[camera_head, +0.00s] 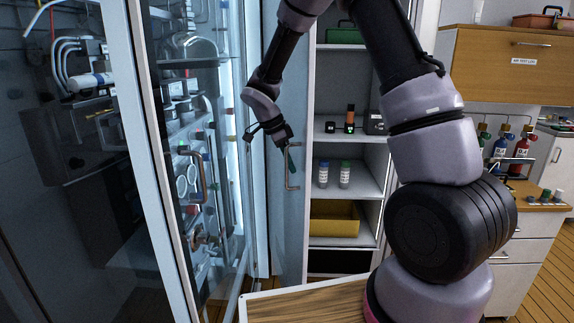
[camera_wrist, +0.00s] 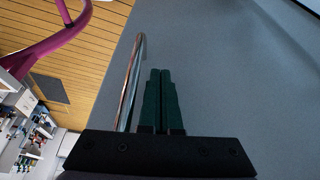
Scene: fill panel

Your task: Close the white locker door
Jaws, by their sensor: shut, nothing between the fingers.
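The white locker (camera_head: 349,150) stands open in the head view, with its shelves showing. Its door (camera_head: 291,230) is swung out on the left side of the opening and fills much of the wrist view as a grey panel (camera_wrist: 235,75). A bar handle (camera_head: 297,182) is on the door; it also shows in the wrist view (camera_wrist: 131,75) as a thin metal bar. My gripper (camera_head: 287,165) is at the handle; in the wrist view its green fingers (camera_wrist: 160,72) are shut and empty, just right of the bar. Whether they touch it I cannot tell.
A glass-fronted cabinet (camera_head: 137,120) with pipes and valves stands close on the left. A wooden-topped surface (camera_head: 310,305) is in front of the locker. Bottles (camera_head: 344,174) and a yellow bin (camera_head: 334,217) are on the shelves. Drawers (camera_head: 515,255) stand at right.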

